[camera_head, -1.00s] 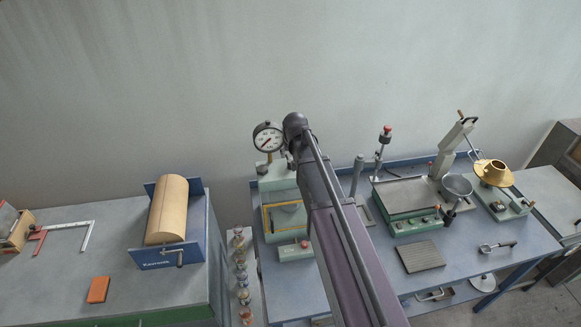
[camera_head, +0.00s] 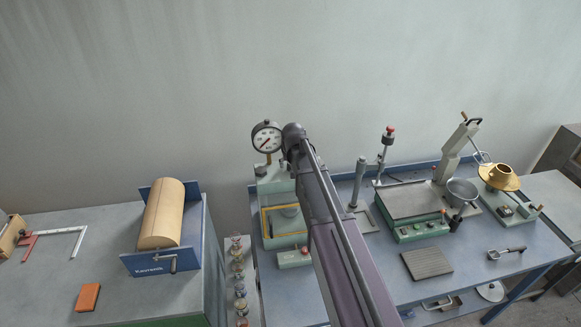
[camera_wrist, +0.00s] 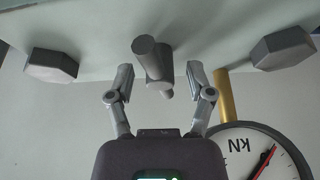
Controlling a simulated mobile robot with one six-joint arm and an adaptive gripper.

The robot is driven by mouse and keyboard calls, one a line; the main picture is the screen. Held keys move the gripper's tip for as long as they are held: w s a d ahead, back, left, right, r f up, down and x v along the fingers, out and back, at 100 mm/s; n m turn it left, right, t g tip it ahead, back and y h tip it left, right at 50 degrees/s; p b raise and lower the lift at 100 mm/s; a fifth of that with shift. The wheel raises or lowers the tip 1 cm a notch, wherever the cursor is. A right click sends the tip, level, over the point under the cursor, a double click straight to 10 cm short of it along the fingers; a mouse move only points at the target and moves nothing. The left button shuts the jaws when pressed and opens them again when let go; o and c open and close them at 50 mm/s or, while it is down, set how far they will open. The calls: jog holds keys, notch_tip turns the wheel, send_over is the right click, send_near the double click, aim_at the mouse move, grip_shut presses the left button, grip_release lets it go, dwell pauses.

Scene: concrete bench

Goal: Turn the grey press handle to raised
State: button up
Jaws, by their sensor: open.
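The grey press handle (camera_wrist: 152,58) shows in the wrist view as a thick round bar with a shorter stub, in front of a pale green press face. My gripper (camera_wrist: 158,80) is open, with one finger on each side of the handle. I cannot tell whether the fingers touch it. In the head view the pale green press (camera_head: 276,182) stands at the left end of the blue bench, with a dial gauge (camera_head: 266,138) on top. My arm covers the press's right side there, hiding the handle and my gripper.
Two hex bolt heads (camera_wrist: 50,66) (camera_wrist: 283,49) flank the handle. The gauge (camera_wrist: 262,158) and its brass stem (camera_wrist: 224,95) lie close by my right finger.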

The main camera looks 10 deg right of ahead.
dwell(0.3)
grip_shut()
jog(key=shift+n, duration=0.4)
jog(key=n+y, duration=0.1)
jog(key=n, duration=0.2)
jog(key=shift+y, duration=0.3)
jog(key=n, duration=0.2)
jog(key=n+g+y, duration=0.1)
jog(key=n, duration=0.1)
jog(key=shift+n+y, duration=0.3)
jog(key=n, duration=0.2)
jog(key=n+g+y, duration=0.1)
jog(key=n, duration=0.1)
jog(key=shift+n+g, duration=0.3)
jog(key=n+g, duration=0.1)
jog(key=n, duration=0.2)
jog(key=shift+y, duration=0.3)
jog(key=shift+n, duration=0.4)
